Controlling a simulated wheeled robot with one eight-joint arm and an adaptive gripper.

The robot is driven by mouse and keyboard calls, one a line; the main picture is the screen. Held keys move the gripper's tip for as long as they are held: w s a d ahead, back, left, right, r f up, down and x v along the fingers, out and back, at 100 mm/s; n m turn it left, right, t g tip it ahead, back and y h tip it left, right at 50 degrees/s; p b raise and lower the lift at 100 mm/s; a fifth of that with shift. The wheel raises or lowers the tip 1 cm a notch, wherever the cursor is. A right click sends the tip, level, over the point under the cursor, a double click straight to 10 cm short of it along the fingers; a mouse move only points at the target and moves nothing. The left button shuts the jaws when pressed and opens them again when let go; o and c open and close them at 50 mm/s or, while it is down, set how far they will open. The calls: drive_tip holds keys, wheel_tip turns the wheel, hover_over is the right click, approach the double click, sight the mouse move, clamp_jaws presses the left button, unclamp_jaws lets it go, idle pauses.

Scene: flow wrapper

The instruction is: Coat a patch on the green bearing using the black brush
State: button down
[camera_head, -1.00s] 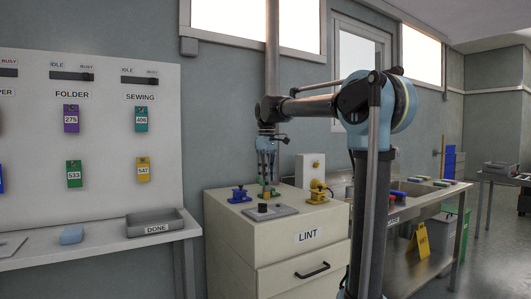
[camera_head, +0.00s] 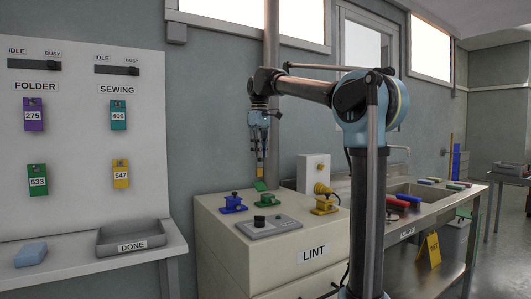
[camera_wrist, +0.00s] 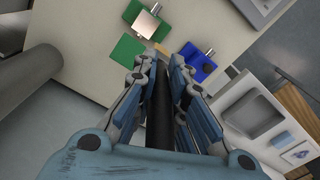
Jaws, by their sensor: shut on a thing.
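My gripper (camera_head: 261,143) is shut on the black brush, above the cabinet, pointing down. The brush's black handle (camera_wrist: 160,112) runs between the fingers in the wrist view. A tan section (camera_head: 260,170) shows below the fingers in the head view. A flat green piece (camera_wrist: 127,50) lies at the brush's lower end; I cannot tell whether it belongs to the brush. The green bearing (camera_head: 268,201) stands on the cabinet top, below the brush and apart from it. In the wrist view the bearing (camera_wrist: 138,12) has a silver shaft. Any coated patch is too small to tell.
A blue bearing (camera_head: 234,204) stands left of the green one, a yellow bearing (camera_head: 324,205) right. A grey plate with a black knob (camera_head: 268,230) lies in front. A white box (camera_head: 314,172) stands behind. The DONE tray (camera_head: 130,238) is on the left shelf.

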drive_tip(key=shift+w+d+f, duration=0.25)
drive_tip(key=shift+d+f, duration=0.4)
drive_tip(key=shift+f, duration=0.3)
drive_tip(key=shift+w+d+f, duration=1)
drive_tip(key=shift+d+f, duration=0.6)
drive_tip(key=shift+f, duration=1.3)
drive_tip(key=s+a+r, duration=0.2)
drive_tip(key=a+r, duration=0.1)
drive_tip(key=r, duration=0.5)
drive_tip(key=shift+w, duration=0.1)
